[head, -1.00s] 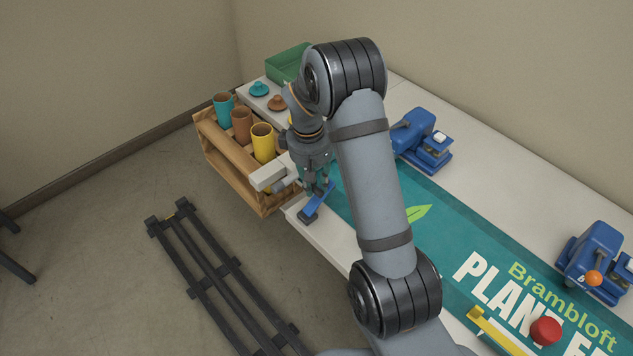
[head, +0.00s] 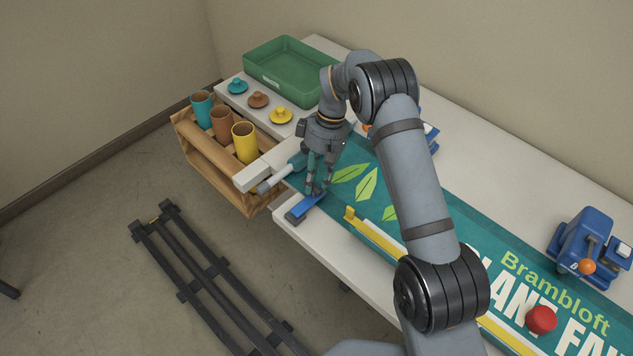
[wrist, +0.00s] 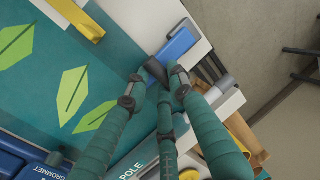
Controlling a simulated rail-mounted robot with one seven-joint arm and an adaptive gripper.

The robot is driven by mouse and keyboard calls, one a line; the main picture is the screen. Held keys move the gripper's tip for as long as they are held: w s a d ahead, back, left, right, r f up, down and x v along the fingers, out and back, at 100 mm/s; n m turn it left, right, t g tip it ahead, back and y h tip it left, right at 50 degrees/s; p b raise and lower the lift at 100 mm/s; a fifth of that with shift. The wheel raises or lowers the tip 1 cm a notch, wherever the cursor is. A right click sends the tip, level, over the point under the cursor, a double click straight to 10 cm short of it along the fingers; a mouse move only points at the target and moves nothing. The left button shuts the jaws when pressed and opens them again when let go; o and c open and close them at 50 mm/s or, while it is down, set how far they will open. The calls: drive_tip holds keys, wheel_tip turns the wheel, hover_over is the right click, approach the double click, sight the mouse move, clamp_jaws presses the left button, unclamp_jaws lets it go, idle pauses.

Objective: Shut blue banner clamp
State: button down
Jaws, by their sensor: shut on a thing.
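The blue banner clamp (head: 306,207) sits at the table's front edge, at the left end of the teal banner (head: 367,183). Its blue bar lies low and nearly flat in the head view. It also shows in the wrist view (wrist: 178,44), with a dark grey piece at its near end. My gripper (head: 318,188) points down at the clamp's inner end, over the banner's edge. In the wrist view my gripper's fingers (wrist: 157,82) are closed in around the dark piece of the clamp. The fingers hide part of this contact.
A yellow clamp (head: 350,215) is farther right along the front edge. A wooden crate (head: 215,165) with cups and a grey-tipped pole (head: 275,180) are close on the left. A green tray (head: 290,68) stands behind. A blue press (head: 590,245) and red knob (head: 541,320) are right.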

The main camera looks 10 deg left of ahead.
drive_tip(key=shift+w+d+f, duration=0.15)
drive_tip(key=shift+d+f, duration=0.25)
drive_tip(key=shift+d, duration=0.05)
drive_tip(key=c, duration=1.9)
unclamp_jaws()
drive_tip(key=shift+o, duration=1.2)
drive_tip(key=shift+w+f, duration=0.1)
drive_tip(key=shift+w, duration=0.15)
drive_tip(key=shift+o, duration=1.3)
drive_tip(key=shift+a, duration=0.15)
drive_tip(key=shift+r, duration=0.3)
drive_tip(key=v, duration=1.1)
drive_tip(key=shift+r, duration=0.3)
drive_tip(key=shift+w, duration=0.1)
